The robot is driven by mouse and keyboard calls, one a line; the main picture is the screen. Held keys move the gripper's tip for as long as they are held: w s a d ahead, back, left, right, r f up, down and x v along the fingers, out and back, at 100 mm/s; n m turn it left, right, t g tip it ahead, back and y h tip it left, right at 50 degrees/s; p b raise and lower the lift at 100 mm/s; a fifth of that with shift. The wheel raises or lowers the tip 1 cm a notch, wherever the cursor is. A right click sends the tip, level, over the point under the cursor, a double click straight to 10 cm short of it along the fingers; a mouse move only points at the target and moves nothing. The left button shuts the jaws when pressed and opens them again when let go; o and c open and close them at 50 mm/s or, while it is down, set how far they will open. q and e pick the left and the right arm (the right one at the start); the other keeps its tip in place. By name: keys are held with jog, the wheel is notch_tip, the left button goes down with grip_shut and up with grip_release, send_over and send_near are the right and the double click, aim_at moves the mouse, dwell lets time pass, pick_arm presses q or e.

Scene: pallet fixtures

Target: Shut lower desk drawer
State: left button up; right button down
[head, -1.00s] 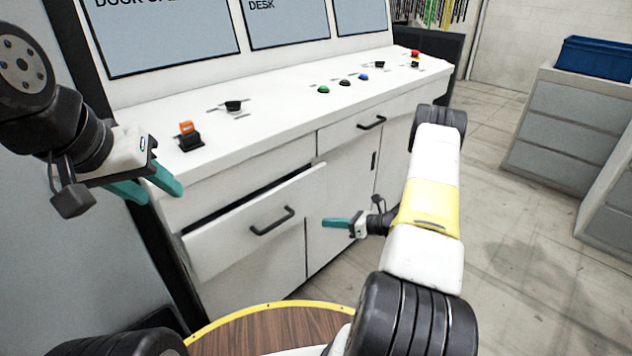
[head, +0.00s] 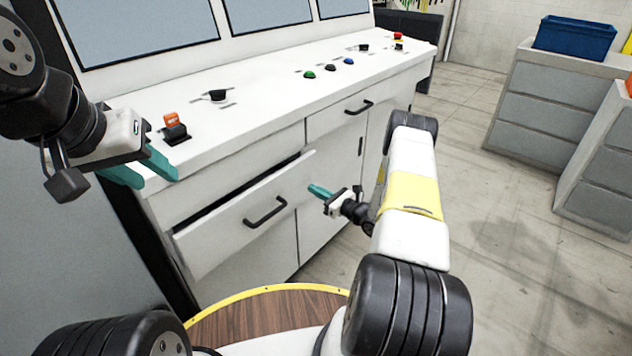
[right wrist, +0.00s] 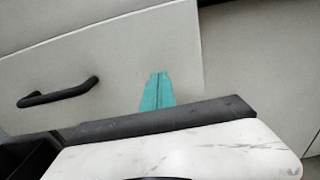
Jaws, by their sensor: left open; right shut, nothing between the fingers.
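The desk drawer (head: 222,231) is a white front with a black bar handle (head: 265,212). It stands pulled out a little, with a dark gap along its top edge. My right gripper (head: 318,190) is shut and empty, its teal fingertips by the right end of the drawer front. In the right wrist view the shut fingers (right wrist: 158,90) point at the drawer front (right wrist: 125,60), to the right of its handle (right wrist: 58,92); I cannot tell whether they touch it. My left gripper (head: 145,172) is open above the desk's left end, apart from the drawer.
The white desk top (head: 270,95) carries several buttons and an orange switch (head: 174,127). A second drawer (head: 345,112) to the right is closed. Grey cabinets (head: 555,105) with a blue crate (head: 575,37) stand at the right. The floor between is clear.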

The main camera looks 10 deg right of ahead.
aim_at(303, 182)
jog(key=shift+x, duration=1.45)
jog(key=shift+w, duration=0.1)
jog(key=x, duration=0.4)
jog(key=shift+w+a+r, duration=0.15)
jog(key=shift+w, duration=0.1)
